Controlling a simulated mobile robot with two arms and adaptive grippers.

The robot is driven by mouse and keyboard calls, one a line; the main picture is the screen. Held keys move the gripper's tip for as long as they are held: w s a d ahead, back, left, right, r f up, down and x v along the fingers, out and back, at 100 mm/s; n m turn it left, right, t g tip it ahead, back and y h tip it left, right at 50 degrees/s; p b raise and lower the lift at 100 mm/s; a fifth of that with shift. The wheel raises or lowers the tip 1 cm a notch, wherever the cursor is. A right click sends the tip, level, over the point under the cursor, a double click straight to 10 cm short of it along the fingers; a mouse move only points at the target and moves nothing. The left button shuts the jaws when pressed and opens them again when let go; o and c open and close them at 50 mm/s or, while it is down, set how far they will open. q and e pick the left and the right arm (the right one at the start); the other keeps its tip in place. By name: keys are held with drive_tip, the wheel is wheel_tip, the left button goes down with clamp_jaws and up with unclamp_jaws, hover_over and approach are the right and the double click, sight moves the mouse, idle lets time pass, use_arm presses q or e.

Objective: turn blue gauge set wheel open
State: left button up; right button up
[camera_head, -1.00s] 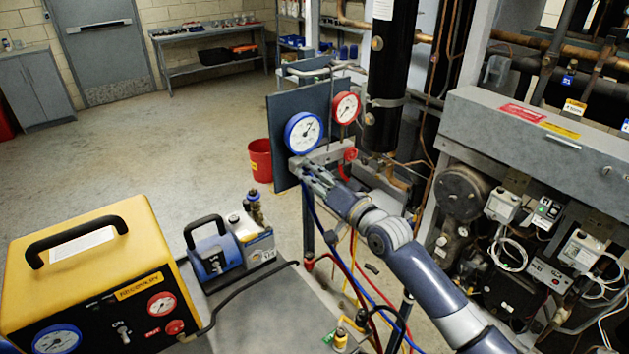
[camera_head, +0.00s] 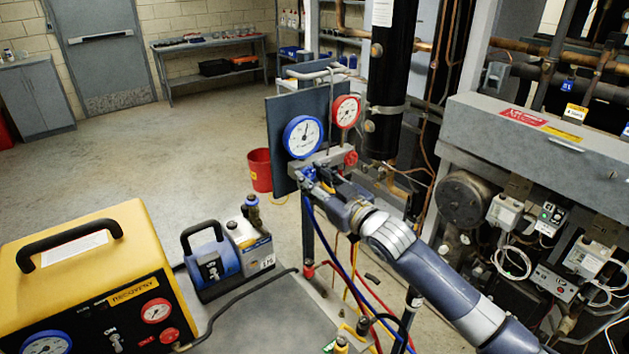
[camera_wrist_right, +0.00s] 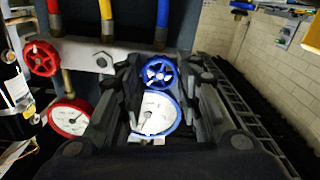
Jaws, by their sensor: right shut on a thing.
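The gauge set stands on a dark board, with a blue-rimmed gauge (camera_head: 303,136) and a red-rimmed gauge (camera_head: 346,111) above a grey manifold block (camera_head: 330,156). My right gripper (camera_head: 312,180) is at the left end of the manifold, below the blue gauge. In the right wrist view the blue wheel (camera_wrist_right: 159,73) sits between the two fingers of my right gripper (camera_wrist_right: 160,85), which is shut on it. The gripper mostly hides the blue wheel in the head view. The red wheel (camera_wrist_right: 40,59) is beside it, outside the fingers. My left gripper is not in view.
Blue, yellow and red hoses (camera_head: 345,270) hang below the manifold near my right arm. A yellow recovery machine (camera_head: 85,265) and a blue pump (camera_head: 215,258) are at lower left. The compressor rack (camera_head: 540,130) is at right. Open floor lies left of the board.

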drive_tip(key=n, duration=0.3)
drive_tip(key=shift+f+n, duration=0.1)
drive_tip(key=shift+n, duration=0.3)
drive_tip(key=shift+n+p, duration=0.3)
drive_tip(key=shift+n, duration=1.4)
drive_tip(key=o, duration=1.1)
drive_tip(key=v, duration=1.2)
drive_tip(key=shift+d, duration=0.1)
